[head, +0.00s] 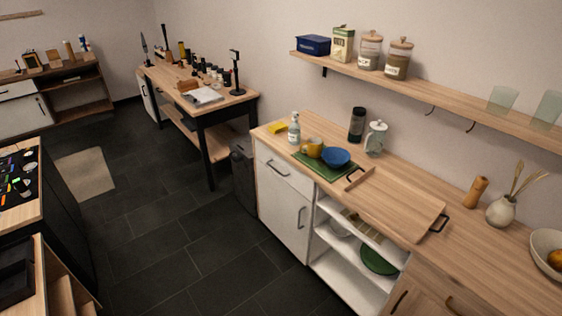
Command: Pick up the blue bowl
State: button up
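The blue bowl (336,157) sits on a green mat (325,170) on the wooden counter, in the middle of the head view. The bowl's inside looks empty. My gripper is not in view, so its distance from the bowl and its state do not show.
A wooden tray with dark handles (395,203) lies right of the bowl. A soap bottle (295,128), dark cylinder (357,125) and pale teapot (375,138) stand nearby. A shelf (430,92) hangs above the counter. Dark floor (190,240) in front is clear.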

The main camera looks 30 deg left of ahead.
aim_at(335, 157)
jog(key=u, duration=0.9)
jog(key=i+z, duration=0.3)
jog(key=i, duration=1.2)
